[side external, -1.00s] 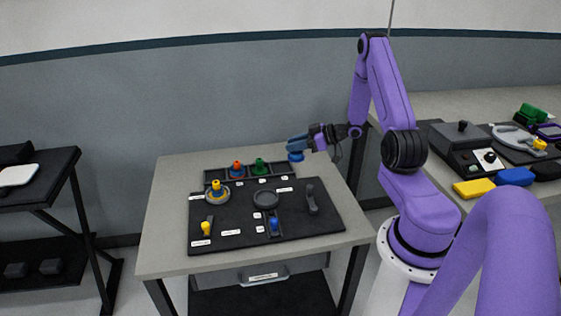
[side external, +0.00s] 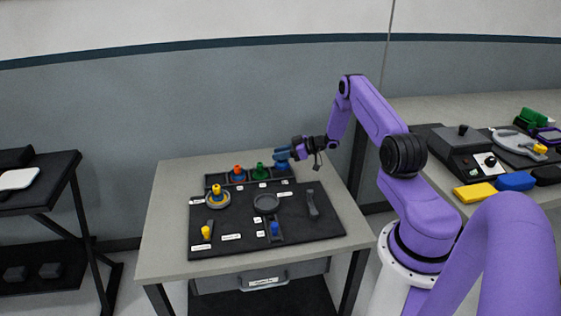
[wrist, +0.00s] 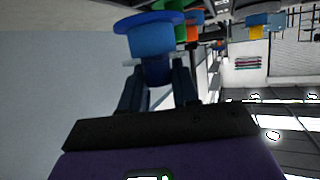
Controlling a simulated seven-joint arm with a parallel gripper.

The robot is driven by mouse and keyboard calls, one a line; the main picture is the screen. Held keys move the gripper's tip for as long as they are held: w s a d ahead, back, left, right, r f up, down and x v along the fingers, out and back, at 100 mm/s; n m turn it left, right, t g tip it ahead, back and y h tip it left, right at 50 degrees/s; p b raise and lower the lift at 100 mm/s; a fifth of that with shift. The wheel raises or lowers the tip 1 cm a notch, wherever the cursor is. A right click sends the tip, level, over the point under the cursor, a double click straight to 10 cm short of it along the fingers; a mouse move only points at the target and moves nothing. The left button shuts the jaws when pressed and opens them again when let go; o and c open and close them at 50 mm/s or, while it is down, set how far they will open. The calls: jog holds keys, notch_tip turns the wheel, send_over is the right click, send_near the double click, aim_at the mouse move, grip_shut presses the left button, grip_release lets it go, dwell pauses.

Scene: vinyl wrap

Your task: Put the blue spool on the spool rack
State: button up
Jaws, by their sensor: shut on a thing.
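The blue spool (side external: 282,168) is held at the right end of the dark spool rack (side external: 211,178), beside the green spool (side external: 259,169). I cannot tell whether it rests on the rack or hovers just above. My gripper (side external: 283,154) is shut on its upper part, reaching in from the right. In the wrist view, the blue spool (wrist: 150,38) sits between the two fingers of my gripper (wrist: 157,88), its wide flange at the far end from me. An orange-red spool (side external: 238,174) stands left of the green one.
A black mat (side external: 295,227) lies in front of the rack. It carries a yellow-topped spool (side external: 217,191), a round grey dish (side external: 265,203), a dark handle (side external: 312,204), a yellow peg (side external: 206,232) and a blue peg (side external: 275,228). The table's left side is clear.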

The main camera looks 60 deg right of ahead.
jog(key=shift+w+f, duration=0.15)
jog(key=shift+f, duration=0.05)
jog(key=shift+d+f, duration=0.1)
jog(key=shift+f, duration=1.4)
jog(key=shift+f, duration=0.1)
jog(key=o, duration=1)
jog(key=shift+o, duration=0.2)
